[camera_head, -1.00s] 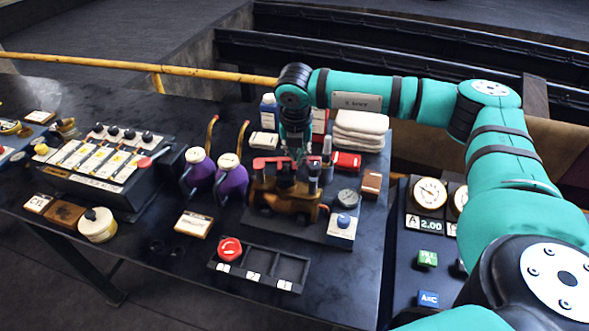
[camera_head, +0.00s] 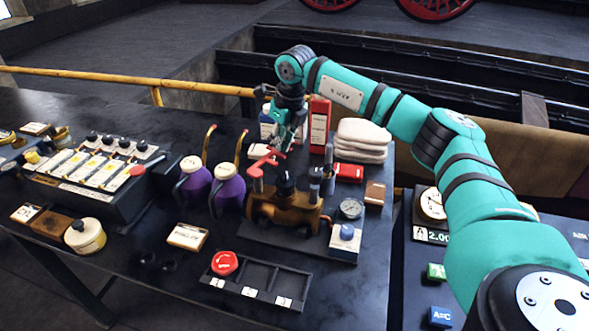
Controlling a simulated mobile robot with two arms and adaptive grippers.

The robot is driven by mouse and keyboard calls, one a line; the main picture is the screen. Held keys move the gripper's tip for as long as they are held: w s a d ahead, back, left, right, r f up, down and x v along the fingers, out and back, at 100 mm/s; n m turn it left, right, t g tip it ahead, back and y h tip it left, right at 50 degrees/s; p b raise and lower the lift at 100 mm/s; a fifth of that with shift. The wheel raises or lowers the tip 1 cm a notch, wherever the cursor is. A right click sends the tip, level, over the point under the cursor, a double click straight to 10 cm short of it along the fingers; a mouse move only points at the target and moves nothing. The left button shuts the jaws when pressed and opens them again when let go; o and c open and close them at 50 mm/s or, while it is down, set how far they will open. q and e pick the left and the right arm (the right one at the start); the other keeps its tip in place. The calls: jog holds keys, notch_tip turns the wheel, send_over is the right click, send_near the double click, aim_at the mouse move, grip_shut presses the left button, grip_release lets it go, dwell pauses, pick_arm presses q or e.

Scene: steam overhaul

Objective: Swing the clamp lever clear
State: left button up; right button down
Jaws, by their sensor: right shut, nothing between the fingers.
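The red clamp lever (camera_head: 262,162) sits atop a post at the left side of the brass valve body (camera_head: 284,207). The lever points back and to the right, away from the black knob on top of the body. My right gripper (camera_head: 283,143) is shut with nothing between its fingers, tilted, just behind the lever's far end. Whether its fingertips touch the lever I cannot tell. My left gripper is not in view.
Purple oil cans (camera_head: 229,190) with upright spouts stand close on the left. A tall red box (camera_head: 319,122), folded white cloths (camera_head: 362,140) and a gauge (camera_head: 350,209) stand on the right.

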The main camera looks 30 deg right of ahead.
jog(key=shift+w+a+n, duration=0.25)
jog(key=shift+w+n, duration=0.3)
jog(key=shift+n, duration=0.05)
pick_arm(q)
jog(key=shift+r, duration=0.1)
pick_arm(e)
jog(key=shift+w+a, duration=0.25)
jog(key=shift+w, duration=0.15)
jog(key=shift+d, duration=0.1)
